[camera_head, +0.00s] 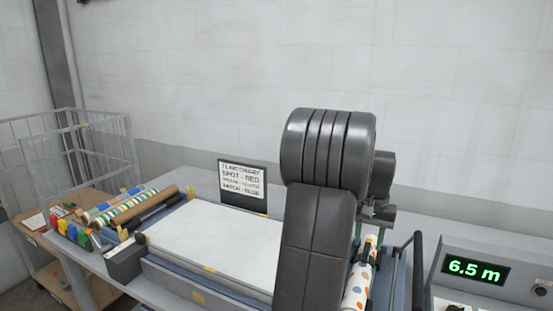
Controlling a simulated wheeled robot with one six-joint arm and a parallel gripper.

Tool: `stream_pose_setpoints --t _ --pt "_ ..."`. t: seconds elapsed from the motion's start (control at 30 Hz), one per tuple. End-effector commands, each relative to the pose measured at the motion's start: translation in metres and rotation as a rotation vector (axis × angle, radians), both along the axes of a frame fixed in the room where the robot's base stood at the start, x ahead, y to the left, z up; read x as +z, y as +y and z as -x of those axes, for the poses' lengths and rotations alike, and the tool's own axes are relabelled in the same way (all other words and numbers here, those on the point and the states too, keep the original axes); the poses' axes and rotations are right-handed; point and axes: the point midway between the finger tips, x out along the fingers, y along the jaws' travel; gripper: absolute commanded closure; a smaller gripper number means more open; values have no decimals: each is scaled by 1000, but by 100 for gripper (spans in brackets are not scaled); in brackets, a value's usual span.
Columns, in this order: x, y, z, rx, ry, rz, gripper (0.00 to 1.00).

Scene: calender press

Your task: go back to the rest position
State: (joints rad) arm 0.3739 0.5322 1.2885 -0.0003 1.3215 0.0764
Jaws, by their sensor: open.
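My arm (320,220) fills the middle right of the head view, dark grey, rising in front of the press. My gripper (378,215) shows only in part behind it, pointing down, above a white roll with coloured dots (357,287). It is open. The roll lies on the right side of the press, partly hidden by my arm. I cannot tell whether the fingers touch anything.
A white press bed (215,240) lies left of my arm. Several patterned rolls (125,207) lie at its left end. A sign (243,182) stands behind. A console (500,275) reads 6.5 m at right. A wire cage (75,150) stands far left.

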Motion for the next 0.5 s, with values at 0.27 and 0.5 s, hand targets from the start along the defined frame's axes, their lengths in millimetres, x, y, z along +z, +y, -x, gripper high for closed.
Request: stream_pose_setpoints --t 0.27,0.5 --pt "-36 0 0 0 1 0 59" --pt "-34 0 0 0 -1 0 59"
